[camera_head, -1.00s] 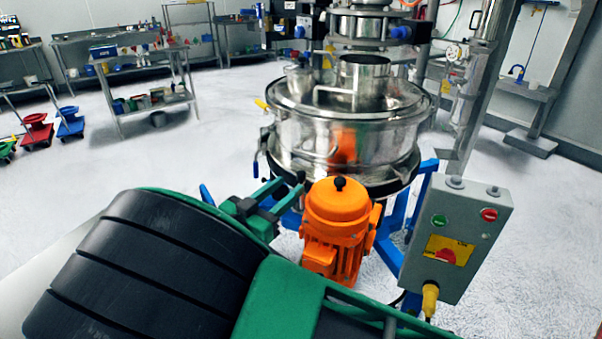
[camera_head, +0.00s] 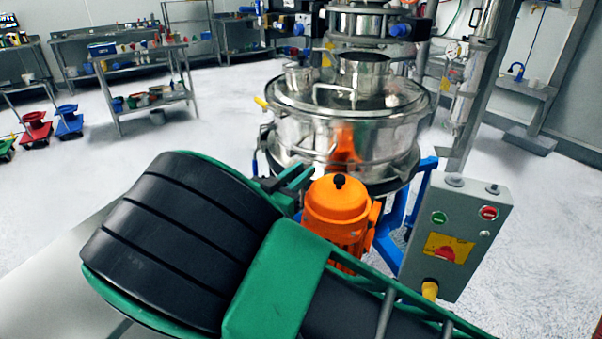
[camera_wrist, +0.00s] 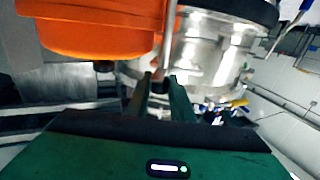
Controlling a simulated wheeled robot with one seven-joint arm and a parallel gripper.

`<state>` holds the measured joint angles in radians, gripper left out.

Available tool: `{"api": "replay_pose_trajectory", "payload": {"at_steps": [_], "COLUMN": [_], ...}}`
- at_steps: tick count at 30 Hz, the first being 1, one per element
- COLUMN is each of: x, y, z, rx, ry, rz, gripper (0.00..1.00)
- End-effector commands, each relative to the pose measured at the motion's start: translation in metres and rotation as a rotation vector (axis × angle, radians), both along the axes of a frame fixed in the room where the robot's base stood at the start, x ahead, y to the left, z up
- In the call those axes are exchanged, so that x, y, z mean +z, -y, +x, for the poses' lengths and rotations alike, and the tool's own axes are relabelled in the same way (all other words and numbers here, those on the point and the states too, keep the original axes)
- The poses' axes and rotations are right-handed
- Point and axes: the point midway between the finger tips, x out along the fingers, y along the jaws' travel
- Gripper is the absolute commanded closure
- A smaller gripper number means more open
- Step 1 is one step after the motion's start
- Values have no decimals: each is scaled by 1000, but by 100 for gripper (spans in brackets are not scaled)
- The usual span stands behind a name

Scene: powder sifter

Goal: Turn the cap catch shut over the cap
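The steel sifter (camera_head: 290,135) stands at the centre of the head view, with a round lid and an open upright neck (camera_head: 365,72) on top. I cannot make out the cap or its catch for certain. My gripper (camera_head: 303,176) is low beside the sifter's base, just left of the orange motor (camera_head: 335,205). In the wrist view my gripper (camera_wrist: 162,88) shows two fingers with a gap between them. A thin metal rod (camera_wrist: 170,40) comes down toward that gap; I cannot tell whether it touches. The sifter's drum (camera_wrist: 215,55) is behind the fingers.
The motor (camera_wrist: 95,35) hangs close over the fingers in the wrist view. A grey control box (camera_head: 455,235) with green and red buttons stands to the right. A blue frame (camera_head: 425,190) carries the sifter.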

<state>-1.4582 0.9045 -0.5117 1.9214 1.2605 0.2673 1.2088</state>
Motion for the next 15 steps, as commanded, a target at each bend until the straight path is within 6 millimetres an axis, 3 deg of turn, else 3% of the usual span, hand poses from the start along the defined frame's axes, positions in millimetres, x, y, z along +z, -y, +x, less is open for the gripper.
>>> {"api": "replay_pose_trajectory", "payload": {"at_steps": [1, 2, 15], "x": [0, 0, 0], "y": [0, 0, 1], "z": [0, 0, 0], "rx": [1, 1, 64], "ry": [0, 0, 0], "rz": [0, 0, 0], "gripper": [92, 100, 100]}}
